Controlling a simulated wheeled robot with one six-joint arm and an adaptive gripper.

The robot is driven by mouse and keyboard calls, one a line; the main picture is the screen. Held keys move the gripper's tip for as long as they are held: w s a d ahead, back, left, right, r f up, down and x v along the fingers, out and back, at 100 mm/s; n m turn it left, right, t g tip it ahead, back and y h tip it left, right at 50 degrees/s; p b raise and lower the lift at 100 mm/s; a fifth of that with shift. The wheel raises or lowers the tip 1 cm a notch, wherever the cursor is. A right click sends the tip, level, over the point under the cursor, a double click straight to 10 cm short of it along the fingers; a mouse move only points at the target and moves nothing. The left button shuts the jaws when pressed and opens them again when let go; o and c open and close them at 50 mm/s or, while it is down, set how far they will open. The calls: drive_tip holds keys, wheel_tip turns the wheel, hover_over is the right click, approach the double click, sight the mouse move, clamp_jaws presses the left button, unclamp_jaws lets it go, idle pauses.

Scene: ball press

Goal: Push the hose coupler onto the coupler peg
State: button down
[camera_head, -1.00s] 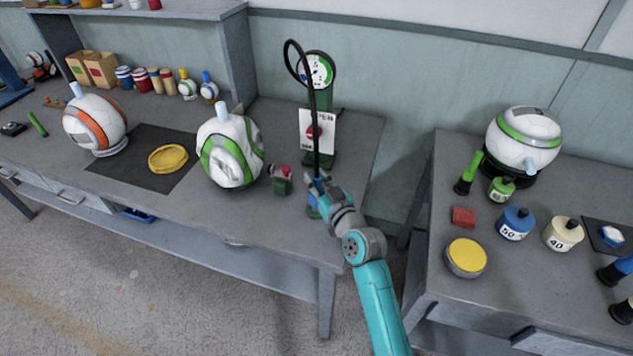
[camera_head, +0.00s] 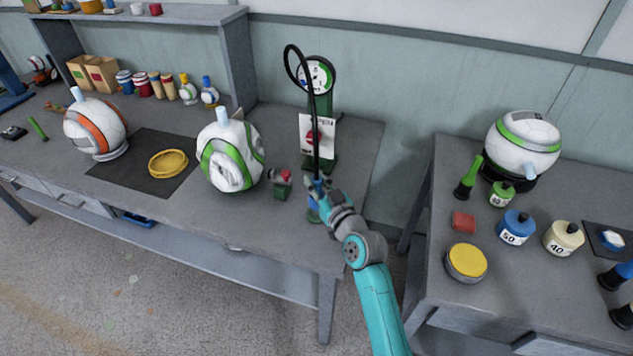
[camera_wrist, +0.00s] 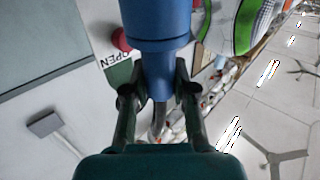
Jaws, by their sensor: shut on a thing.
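The blue hose coupler (camera_head: 318,186) hangs at the lower end of the black hose (camera_head: 316,130). My gripper (camera_head: 316,193) is shut on it, and the wrist view shows the narrower blue coupler body (camera_wrist: 158,78) between the two fingers (camera_wrist: 158,95). In the wrist view a wider blue cylinder (camera_wrist: 155,22) lies directly in line with the coupler. I cannot tell whether the coupler is seated on the peg.
A green pump stand with a gauge (camera_head: 318,75) and a sign (camera_head: 308,138) stands behind. A small green block with a red knob (camera_head: 282,185) and a white-green ball (camera_head: 230,165) are to the left. The right bench (camera_head: 430,290) stands across a gap.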

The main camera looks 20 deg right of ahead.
drive_tip(key=shift+f, duration=1.6)
idle(0.6)
drive_tip(key=c, duration=0.9)
unclamp_jaws()
drive_tip(key=shift+o, duration=0.2)
drive_tip(key=shift+s+f, duration=0.1)
drive_tip(key=s+d, duration=0.2)
drive_tip(key=s, duration=0.9)
drive_tip(key=shift+s+r, duration=0.2)
drive_tip(key=shift+s, duration=0.15)
